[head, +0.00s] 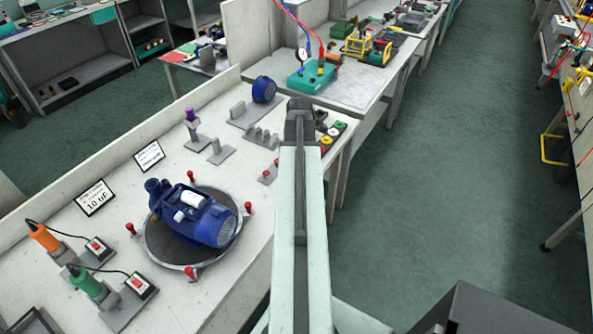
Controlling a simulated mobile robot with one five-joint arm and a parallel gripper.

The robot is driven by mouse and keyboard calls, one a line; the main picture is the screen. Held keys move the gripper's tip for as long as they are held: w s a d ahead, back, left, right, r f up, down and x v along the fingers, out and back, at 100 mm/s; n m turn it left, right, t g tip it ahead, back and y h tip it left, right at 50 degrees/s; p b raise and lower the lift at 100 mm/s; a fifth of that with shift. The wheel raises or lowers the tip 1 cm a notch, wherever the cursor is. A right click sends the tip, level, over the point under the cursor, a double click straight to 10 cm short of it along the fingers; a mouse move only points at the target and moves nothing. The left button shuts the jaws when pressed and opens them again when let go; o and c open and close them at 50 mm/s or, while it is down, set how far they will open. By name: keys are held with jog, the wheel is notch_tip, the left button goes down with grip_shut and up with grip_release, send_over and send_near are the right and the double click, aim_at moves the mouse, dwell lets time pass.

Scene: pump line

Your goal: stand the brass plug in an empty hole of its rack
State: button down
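I cannot make out the brass plug in the head view; it may be hidden or too small. Several small grey holders stand on the near bench (180,310). One is a low grey rack (262,137) with a row of upright rounded parts, left of my gripper. I cannot tell which holder is the plug's rack, or see any holes. My gripper (299,108) is at the far end of my outstretched arm, over the bench's right part. Its fingertips are hidden behind the wrist, so I cannot see whether it holds anything.
A blue pump (195,215) sits on a round plate with red knobs. Left are orange (43,237) and green (87,282) tools in stands. A purple-topped piece (190,114) stands behind. The right aisle is clear.

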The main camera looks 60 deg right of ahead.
jog(key=shift+f, duration=0.25)
jog(key=c, duration=1.3)
grip_release()
notch_tip(320, 180, up, 6)
jog(key=p, duration=0.5)
jog(key=shift+p, duration=0.35)
notch_tip(320, 180, up, 8)
jog(key=p, duration=0.8)
